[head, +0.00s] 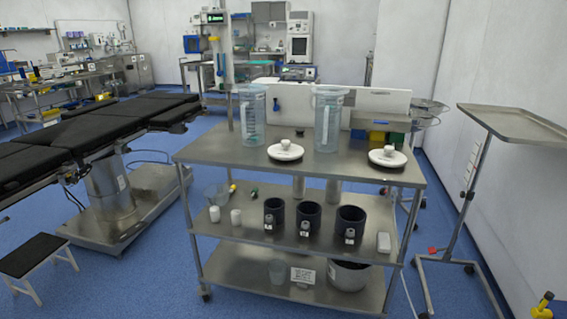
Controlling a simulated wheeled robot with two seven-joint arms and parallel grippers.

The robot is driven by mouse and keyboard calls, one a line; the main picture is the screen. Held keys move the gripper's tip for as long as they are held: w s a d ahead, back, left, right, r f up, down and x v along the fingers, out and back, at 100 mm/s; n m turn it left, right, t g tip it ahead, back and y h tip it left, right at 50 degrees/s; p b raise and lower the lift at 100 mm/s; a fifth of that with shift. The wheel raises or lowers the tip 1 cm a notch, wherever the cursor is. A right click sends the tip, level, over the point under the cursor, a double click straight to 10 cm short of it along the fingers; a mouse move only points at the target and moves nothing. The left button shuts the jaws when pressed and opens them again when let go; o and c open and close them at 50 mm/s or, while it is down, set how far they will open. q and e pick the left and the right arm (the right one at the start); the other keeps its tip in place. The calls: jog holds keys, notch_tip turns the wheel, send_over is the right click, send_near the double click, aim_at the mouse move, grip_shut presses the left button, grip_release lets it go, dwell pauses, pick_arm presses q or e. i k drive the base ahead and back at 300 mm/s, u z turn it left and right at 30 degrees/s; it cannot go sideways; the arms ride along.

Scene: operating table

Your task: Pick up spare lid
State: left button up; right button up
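Two white round lids with knobs lie on the top shelf of a steel cart (230,152). One lid (285,154) is near the middle of the top. The other lid (388,160) is near its right end. They look alike, and I cannot tell which is the spare. Two clear jars stand upright behind them, a left jar (252,118) and a right jar (327,122). Neither lid is on a jar. Neither of my grippers shows in the head view.
The cart's middle shelf holds several dark canisters, including one (350,222), and white cups. A large pot (349,275) is on the bottom shelf. An operating table (90,132) stands at left, a tray stand (515,122) at right. Blue floor (140,290) is clear front left.

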aim_at(285, 151)
jog(key=u, duration=0.6)
jog(key=i, duration=0.65)
jog(key=u, duration=0.5)
jog(key=i, duration=0.95)
jog(key=z, duration=0.3)
